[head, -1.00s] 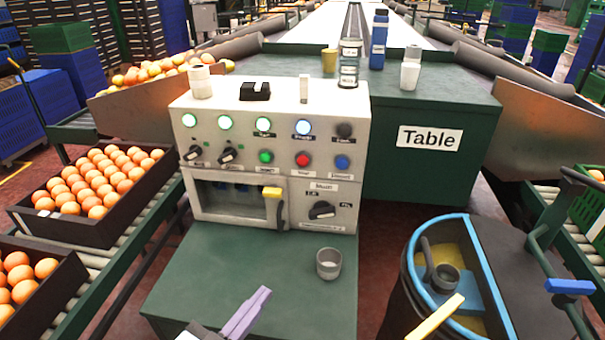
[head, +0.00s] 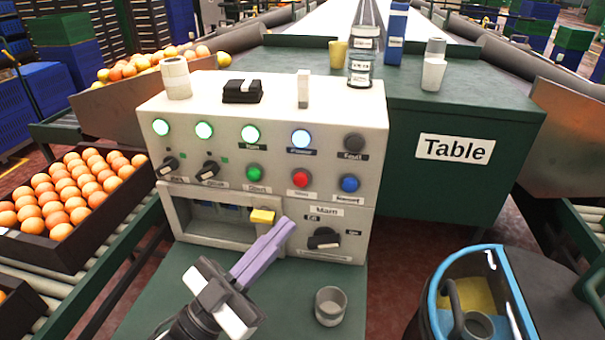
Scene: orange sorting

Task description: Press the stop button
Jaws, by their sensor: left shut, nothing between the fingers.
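The red button (head: 300,180) sits in the lower row of the white control box (head: 360,135), between a green button (head: 255,173) and a blue button (head: 349,184). Its label is too blurred to read surely; it looks like the stop button. My left gripper (head: 285,226) has its purple fingers shut and empty. The fingertips point up toward the panel, below the red button in the picture and apart from it, just right of the yellow lever end (head: 262,216). My right gripper is not in view.
A black main knob (head: 323,238) is right of the fingers. A grey cup (head: 330,305) stands on the green ledge (head: 140,315) below. Above the buttons is a row of lamps. A blue-rimmed bin (head: 436,290) is at right, an orange crate (head: 50,248) at left.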

